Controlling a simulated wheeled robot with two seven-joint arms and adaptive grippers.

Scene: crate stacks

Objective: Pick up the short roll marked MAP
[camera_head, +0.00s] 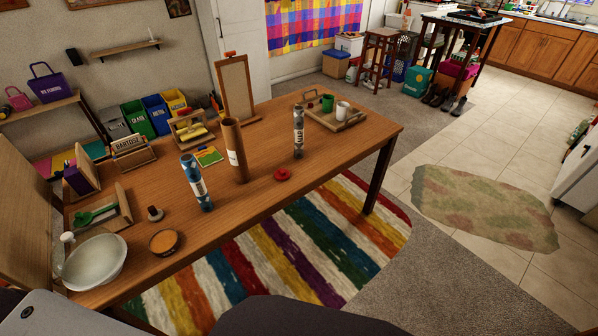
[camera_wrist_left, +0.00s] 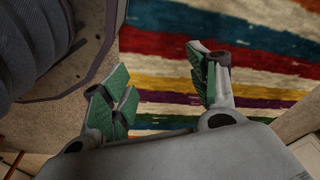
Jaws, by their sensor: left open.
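Three upright rolls stand on the wooden table in the head view. A blue patterned roll (camera_head: 197,184) with a white label is nearest. A grey roll (camera_head: 298,134) with a white label stands further right. The blue and grey rolls are shorter than the brown one. The lettering on the labels is too small to read surely, so I cannot tell which is marked MAP. My left gripper (camera_wrist_left: 162,84) is open and empty above the striped rug in the left wrist view, with no roll near it. My right gripper is out of view.
The table (camera_head: 265,205) also holds a red round object (camera_head: 282,174), a tray (camera_head: 338,117) with mugs, a white bowl (camera_head: 95,262), a small orange-filled bowl (camera_head: 165,242) and an easel board (camera_head: 236,88). The striped rug (camera_head: 330,235) lies below.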

